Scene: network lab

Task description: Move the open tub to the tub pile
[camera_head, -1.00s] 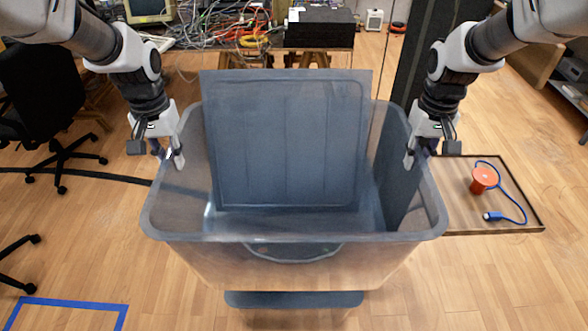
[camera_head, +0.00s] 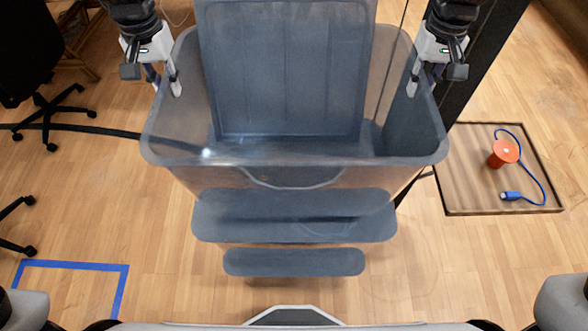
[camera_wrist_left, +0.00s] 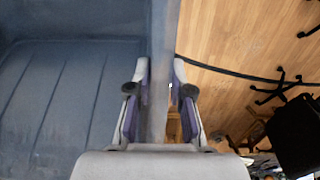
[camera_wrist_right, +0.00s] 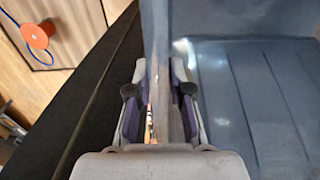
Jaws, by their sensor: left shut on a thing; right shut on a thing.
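The open tub (camera_head: 408,135) is a large translucent blue-grey container in the middle of the head view. A ribbed panel (camera_head: 287,70) stands upright at its back; I cannot tell whether it is a wall or a lid. My left gripper (camera_head: 155,82) is shut on the tub's left rim, with one finger inside and one outside. My right gripper (camera_head: 434,80) is shut on the right rim in the same way. Both wrist views show the wall between the fingers. Blue-grey rounded slabs (camera_head: 293,262) show below the tub; whether they belong to the tub pile is unclear.
A low brown board (camera_head: 470,190) at the right carries an orange spool (camera_head: 503,153) with a blue cable (camera_head: 533,180). Blue tape (camera_head: 75,264) marks the floor at the lower left. A black office chair (camera_head: 50,110) stands at the left. A dark post (camera_head: 480,60) rises behind the right gripper.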

